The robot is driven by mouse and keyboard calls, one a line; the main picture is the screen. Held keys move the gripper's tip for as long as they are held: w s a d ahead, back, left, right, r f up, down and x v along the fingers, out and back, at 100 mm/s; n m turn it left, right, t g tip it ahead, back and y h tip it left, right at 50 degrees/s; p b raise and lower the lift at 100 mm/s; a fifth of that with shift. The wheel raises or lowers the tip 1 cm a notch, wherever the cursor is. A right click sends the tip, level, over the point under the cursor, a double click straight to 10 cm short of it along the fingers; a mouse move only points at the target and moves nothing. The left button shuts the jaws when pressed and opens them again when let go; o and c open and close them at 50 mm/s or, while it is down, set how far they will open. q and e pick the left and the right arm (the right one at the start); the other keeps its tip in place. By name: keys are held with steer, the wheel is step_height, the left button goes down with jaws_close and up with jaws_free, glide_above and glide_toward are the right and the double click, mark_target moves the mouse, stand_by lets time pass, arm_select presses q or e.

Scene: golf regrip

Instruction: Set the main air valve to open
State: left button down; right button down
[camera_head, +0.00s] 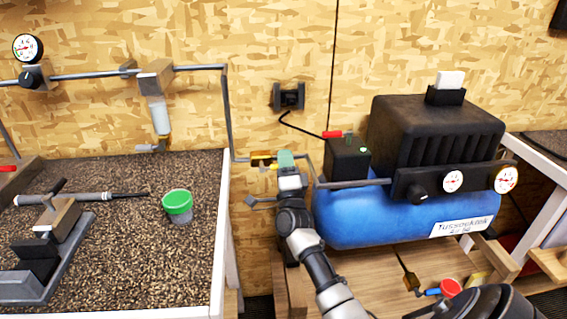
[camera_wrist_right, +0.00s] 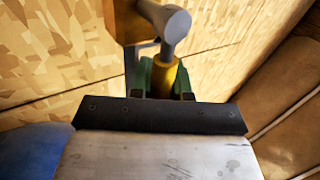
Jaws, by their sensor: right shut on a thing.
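The main air valve (camera_head: 263,160), a yellow brass body on the grey pipe, sits left of the blue compressor tank in the head view. My right gripper (camera_head: 287,161) is at the valve, its green fingertips against it. In the right wrist view the gripper (camera_wrist_right: 162,92) is shut on a yellow part of the valve (camera_wrist_right: 164,76), with the grey pipe (camera_wrist_right: 172,30) just beyond. The fingers and hand hide much of the valve, so I cannot tell its handle position. My left gripper is not in view.
The blue compressor (camera_head: 375,220) with gauges and a black knob stands right of my right arm. A red lever (camera_head: 332,134) is on its black box. At left, a gravel-like benchtop (camera_head: 130,250) holds a clamped golf club (camera_head: 85,198) and a green-topped cup (camera_head: 177,205).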

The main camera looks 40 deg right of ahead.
steer(key=shift+f+m+g+h, duration=0.25)
steer(key=shift+m+h, duration=0.35)
steer(key=shift+m, duration=0.3)
steer(key=c, duration=1.1)
jaws_free()
steer(key=b+v, duration=0.2)
steer(key=v, duration=0.8)
steer(key=shift+s+a+f, duration=0.1)
steer(key=shift+s+a, duration=0.05)
steer(key=shift+s, duration=0.2)
